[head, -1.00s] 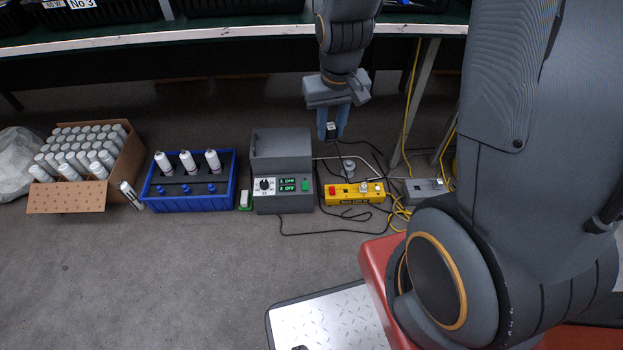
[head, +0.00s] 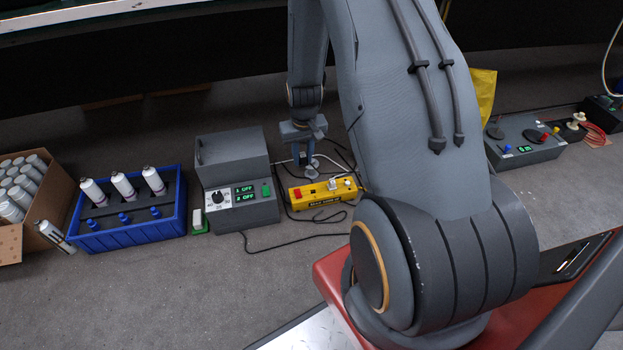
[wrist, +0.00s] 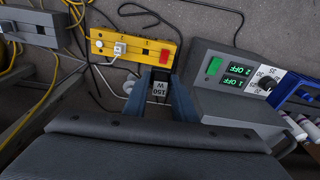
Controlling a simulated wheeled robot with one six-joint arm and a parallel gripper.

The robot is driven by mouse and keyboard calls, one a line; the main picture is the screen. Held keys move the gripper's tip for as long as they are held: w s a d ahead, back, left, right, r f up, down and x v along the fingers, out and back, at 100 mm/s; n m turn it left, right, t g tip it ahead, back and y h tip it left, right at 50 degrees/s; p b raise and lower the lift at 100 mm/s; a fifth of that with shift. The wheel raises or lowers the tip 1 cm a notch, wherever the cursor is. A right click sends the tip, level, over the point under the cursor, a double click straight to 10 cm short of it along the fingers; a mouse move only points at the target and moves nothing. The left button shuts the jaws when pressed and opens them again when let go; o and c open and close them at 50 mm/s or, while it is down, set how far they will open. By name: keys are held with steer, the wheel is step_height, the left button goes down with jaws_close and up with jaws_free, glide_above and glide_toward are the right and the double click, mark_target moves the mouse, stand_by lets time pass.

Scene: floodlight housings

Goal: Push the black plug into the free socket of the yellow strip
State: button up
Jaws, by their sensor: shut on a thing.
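The yellow strip (head: 318,196) lies on the floor right of the grey control box. It also shows upper left in the wrist view (wrist: 137,60). A white plug (wrist: 119,48) sits in one of its sockets; the red switch (wrist: 165,53) is at the other end. A socket place between them looks free, but its holes are too small to make out. My gripper (wrist: 159,88) is shut on the black plug (wrist: 159,97), whose pale label reads 150 W. In the head view my gripper (head: 306,163) is low, just behind the strip. The plug's prongs are hidden.
The grey control box (head: 237,172), displaying 1 OFF and 2 OFF, stands left of the strip. A blue crate (head: 128,236) with white cans stands further left. Dark cables (head: 262,245) and yellow cables (wrist: 73,18) lie around. A grey box (wrist: 35,27) lies beyond the strip's far end.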

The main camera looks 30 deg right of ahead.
steer(key=b, duration=0.4)
glide_above(313, 193)
step_height(313, 193, down, 11)
steer(key=shift+m, duration=0.4)
steer(key=f+b, duration=0.2)
steer(key=f, duration=0.1)
steer(key=f+b, duration=0.1)
steer(key=shift+s+a+f+b, duration=0.1)
steer(key=shift+s+f+b, duration=0.05)
steer(key=shift+s+b, duration=0.2)
steer(key=shift+f, duration=0.9)
steer(key=shift+p, duration=0.7)
steer(key=shift+f+b, duration=0.45)
steer(key=shift+f, duration=0.7)
stand_by(0.8)
steer(key=o, duration=1.1)
steer(key=shift+r, duration=0.1)
step_height(313, 193, up, 7)
steer(key=p, duration=0.5)
steer(key=shift+p, duration=0.3)
